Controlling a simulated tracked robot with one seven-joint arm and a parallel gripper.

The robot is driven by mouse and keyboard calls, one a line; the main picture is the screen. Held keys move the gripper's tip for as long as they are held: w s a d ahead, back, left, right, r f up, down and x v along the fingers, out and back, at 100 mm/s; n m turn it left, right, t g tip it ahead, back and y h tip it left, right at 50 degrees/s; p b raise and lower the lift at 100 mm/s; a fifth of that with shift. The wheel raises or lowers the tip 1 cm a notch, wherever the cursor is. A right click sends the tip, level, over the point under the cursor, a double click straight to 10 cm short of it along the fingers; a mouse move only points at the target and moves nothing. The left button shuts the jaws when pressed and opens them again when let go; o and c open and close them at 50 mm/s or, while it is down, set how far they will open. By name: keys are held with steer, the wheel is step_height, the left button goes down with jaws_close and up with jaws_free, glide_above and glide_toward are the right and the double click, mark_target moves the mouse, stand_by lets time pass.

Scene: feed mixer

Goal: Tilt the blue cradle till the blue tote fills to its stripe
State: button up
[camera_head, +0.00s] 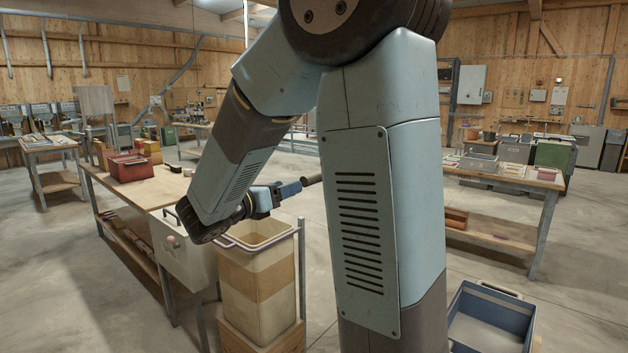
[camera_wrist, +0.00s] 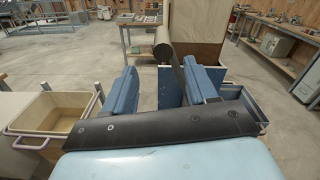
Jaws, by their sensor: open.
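My gripper (camera_head: 284,190) is open, left of my upright arm link in the head view. In the wrist view, its two blue fingers (camera_wrist: 160,74) stand apart with nothing held. A dark rounded handle (camera_wrist: 162,42) shows just beyond and between the fingertips, on a dark lever; its end also shows in the head view (camera_head: 311,181). A blue surface (camera_wrist: 170,88) behind the fingers may be part of the blue cradle, which is mostly hidden. The blue tote (camera_head: 490,318) stands at the lower right, partly cut off; its visible inside looks empty.
A cream tote with a purple rim (camera_head: 258,285) stands on a wooden support below my gripper. A long workbench (camera_head: 145,190) with a red bin (camera_head: 131,168) is at the left. Another bench (camera_head: 505,190) is at the right. Open floor lies between them.

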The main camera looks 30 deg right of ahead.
mark_target(312, 179)
steer(key=x, duration=1)
steer(key=shift+f, duration=0.1)
steer(key=shift+c, duration=0.5)
jaws_close()
steer(key=shift+d, duration=0.35)
steer(key=shift+a, duration=0.15)
steer(key=shift+s, duration=0.2)
steer(key=shift+m, duration=0.3)
steer(key=shift+s, duration=0.1)
